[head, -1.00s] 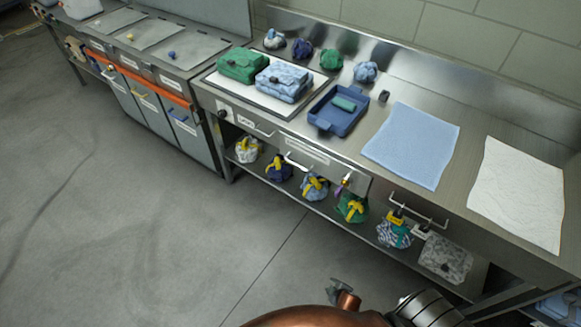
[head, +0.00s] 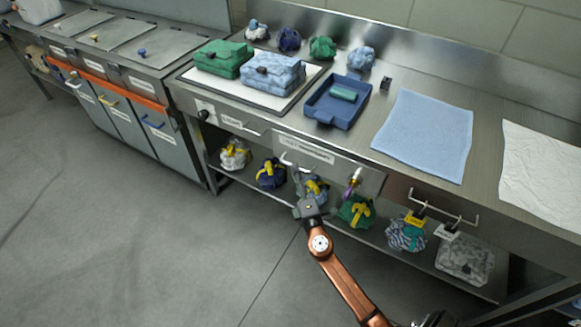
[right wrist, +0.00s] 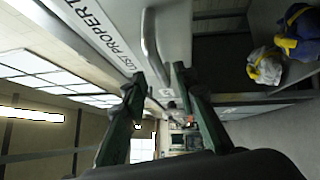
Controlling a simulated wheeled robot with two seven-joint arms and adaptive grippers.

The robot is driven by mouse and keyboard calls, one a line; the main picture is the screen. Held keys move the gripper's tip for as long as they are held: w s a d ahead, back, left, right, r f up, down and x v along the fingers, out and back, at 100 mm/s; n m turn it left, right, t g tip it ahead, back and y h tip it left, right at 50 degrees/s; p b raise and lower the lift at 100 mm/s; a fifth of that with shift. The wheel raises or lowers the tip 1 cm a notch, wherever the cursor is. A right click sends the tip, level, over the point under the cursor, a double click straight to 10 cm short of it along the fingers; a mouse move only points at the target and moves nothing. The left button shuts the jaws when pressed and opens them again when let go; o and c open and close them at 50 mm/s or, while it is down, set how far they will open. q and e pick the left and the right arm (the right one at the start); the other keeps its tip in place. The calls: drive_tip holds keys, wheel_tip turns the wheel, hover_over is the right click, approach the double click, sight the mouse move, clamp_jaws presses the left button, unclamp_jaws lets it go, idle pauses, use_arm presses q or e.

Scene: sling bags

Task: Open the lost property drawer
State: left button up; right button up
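The lost property drawer (head: 335,168) is a metal front under the bench, and it looks shut. Its label reads "LOST PROPERTY" in the right wrist view (right wrist: 108,38). Its bar handle (head: 293,163) is on the left part of the front; the handle also shows in the right wrist view (right wrist: 150,42). A key with a purple tag (head: 351,187) hangs at the front's right part. My right gripper (head: 306,207) is just in front of and below the handle. Its fingers (right wrist: 157,80) are open, with the handle's end near the gap; contact cannot be told. My left gripper is out of view.
Several tied cloth bags, such as a green one (head: 357,211), sit on the shelf below. A blue tray (head: 318,112) and a blue cloth (head: 425,135) lie on the bench top. Another drawer (head: 228,125) is to the left. The floor (head: 130,240) in front is clear.

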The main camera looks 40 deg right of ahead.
drive_tip(key=shift+x, duration=1.85)
drive_tip(key=shift+f, duration=0.1)
drive_tip(key=shift+c, duration=0.5)
clamp_jaws()
